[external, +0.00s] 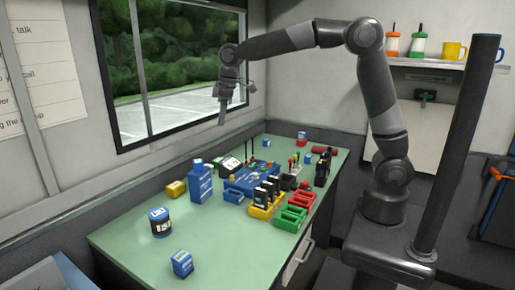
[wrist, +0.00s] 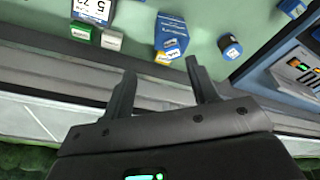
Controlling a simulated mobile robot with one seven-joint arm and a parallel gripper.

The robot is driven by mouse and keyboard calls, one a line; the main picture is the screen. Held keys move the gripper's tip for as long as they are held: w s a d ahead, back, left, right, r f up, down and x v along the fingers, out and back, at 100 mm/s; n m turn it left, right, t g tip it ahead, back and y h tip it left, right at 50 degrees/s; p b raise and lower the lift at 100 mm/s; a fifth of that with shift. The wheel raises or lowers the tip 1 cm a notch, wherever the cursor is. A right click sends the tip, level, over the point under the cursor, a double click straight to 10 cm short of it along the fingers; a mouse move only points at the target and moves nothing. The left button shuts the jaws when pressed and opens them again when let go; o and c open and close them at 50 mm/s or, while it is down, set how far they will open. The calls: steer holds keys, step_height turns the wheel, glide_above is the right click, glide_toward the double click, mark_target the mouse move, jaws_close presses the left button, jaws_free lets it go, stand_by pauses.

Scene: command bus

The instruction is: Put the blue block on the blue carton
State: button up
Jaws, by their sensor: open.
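The blue block (external: 182,263) with a pale label lies near the front end of the green counter, in the external view. A blue block at the top right of the wrist view (wrist: 292,8) appears to be the same one. The blue carton (external: 201,187) stands upright farther back, near the window side; it also shows in the wrist view (wrist: 171,33), beyond my fingertips. My gripper (external: 222,118) hangs in the air by the window, above and apart from both. Its two fingers (wrist: 158,72) are spread and empty.
A dark blue jar (external: 159,222) stands between block and carton. A yellow block (external: 176,188) sits beside the carton. A blue case (external: 254,186), yellow tray (external: 263,212) and green tray (external: 290,218) crowd the middle. The counter (external: 228,252) is clear at front right.

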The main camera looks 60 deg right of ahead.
steer(key=s+d+r+m+t, duration=0.1)
steer(key=s+d+r+m, duration=0.1)
steer(key=s+d, duration=0.45)
steer(key=s+d+r+m+t, duration=0.1)
steer(key=s+d+r+m, duration=0.15)
steer(key=s, duration=0.75)
steer(key=s+d+f+m, duration=0.1)
steer(key=s+d+f, duration=0.2)
steer(key=s, duration=0.5)
steer(key=s+d+f+m+t+h, duration=0.1)
steer(key=s+d+f+m, duration=0.1)
steer(key=s, duration=0.6)
steer(key=shift+d+f, duration=0.5)
steer(key=shift+d, duration=0.15)
